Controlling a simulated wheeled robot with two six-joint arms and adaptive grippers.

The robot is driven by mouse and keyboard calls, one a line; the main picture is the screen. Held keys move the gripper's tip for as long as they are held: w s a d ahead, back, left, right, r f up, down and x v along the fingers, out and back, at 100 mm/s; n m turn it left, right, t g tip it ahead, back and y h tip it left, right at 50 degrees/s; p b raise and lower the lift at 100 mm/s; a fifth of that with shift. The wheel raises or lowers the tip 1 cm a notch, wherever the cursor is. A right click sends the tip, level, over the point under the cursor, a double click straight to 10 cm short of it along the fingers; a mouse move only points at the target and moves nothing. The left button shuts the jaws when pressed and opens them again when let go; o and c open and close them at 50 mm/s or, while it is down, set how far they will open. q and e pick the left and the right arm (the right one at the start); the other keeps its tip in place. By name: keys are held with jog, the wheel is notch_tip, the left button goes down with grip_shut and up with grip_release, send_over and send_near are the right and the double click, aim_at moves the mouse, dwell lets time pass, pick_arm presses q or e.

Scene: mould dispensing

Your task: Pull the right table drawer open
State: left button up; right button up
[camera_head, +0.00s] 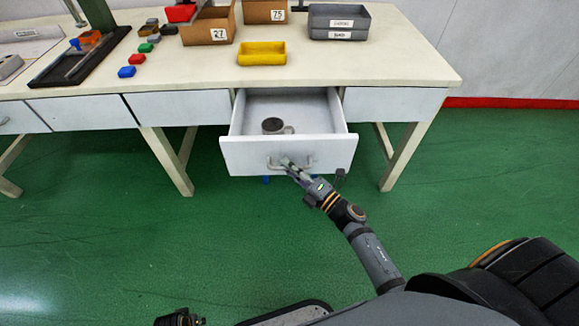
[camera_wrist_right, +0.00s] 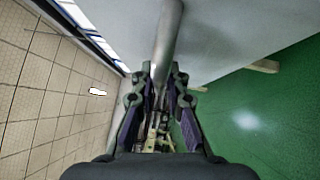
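The drawer (camera_head: 288,153) under the table is pulled out, and its inside shows. A grey cup (camera_head: 273,126) is in it. The drawer's grey handle (camera_head: 274,166) is on its white front and also shows as a grey bar in the right wrist view (camera_wrist_right: 168,38). My right gripper (camera_head: 289,164) is at the handle, with its two fingers (camera_wrist_right: 161,76) shut around the bar. A dark part of my left arm, probably its gripper (camera_head: 180,318), shows at the bottom edge of the head view; its fingers cannot be made out.
The white table (camera_head: 400,65) carries a yellow tray (camera_head: 262,54), cardboard boxes (camera_head: 208,28), grey trays (camera_head: 339,22) and several small coloured blocks (camera_head: 127,72). Closed drawer fronts (camera_head: 393,104) flank the open one. Table legs (camera_head: 405,155) stand on either side. The green floor (camera_head: 100,220) is clear in front.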

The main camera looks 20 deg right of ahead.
jog(key=o, duration=0.3)
jog(key=v, duration=1.2)
